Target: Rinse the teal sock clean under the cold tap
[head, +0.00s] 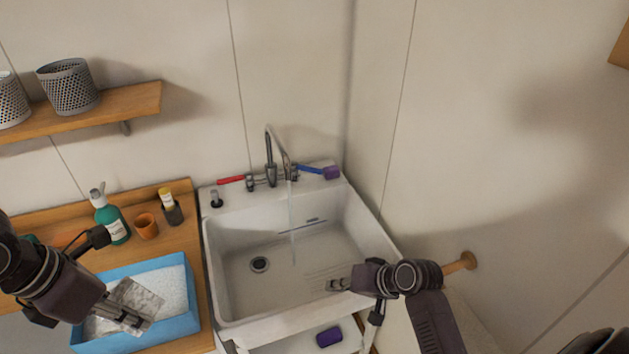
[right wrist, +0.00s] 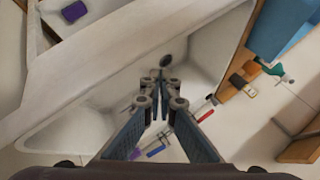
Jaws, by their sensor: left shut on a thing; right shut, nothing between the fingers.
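The sink (head: 233,290) is white, and a thin stream of water (head: 292,225) falls into it from the curved tap (head: 270,150). A blue lever (head: 310,169) is right of the spout and a red lever (head: 231,180) left of it. My left gripper (head: 132,318) is over the blue tub, shut on a greyish, crumpled-looking piece (head: 140,297); I cannot tell what it is. I cannot make out a teal sock. My right gripper (head: 336,285) is shut and empty over the sink's front right; it also shows in the right wrist view (right wrist: 160,75).
The blue tub (head: 180,326) with white contents stands on the wooden counter left of the sink. Behind it are a green pump bottle (head: 112,222), an orange cup (head: 146,226) and a yellow-capped container (head: 170,208). A purple block (head: 329,337) lies below the sink's front rim.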

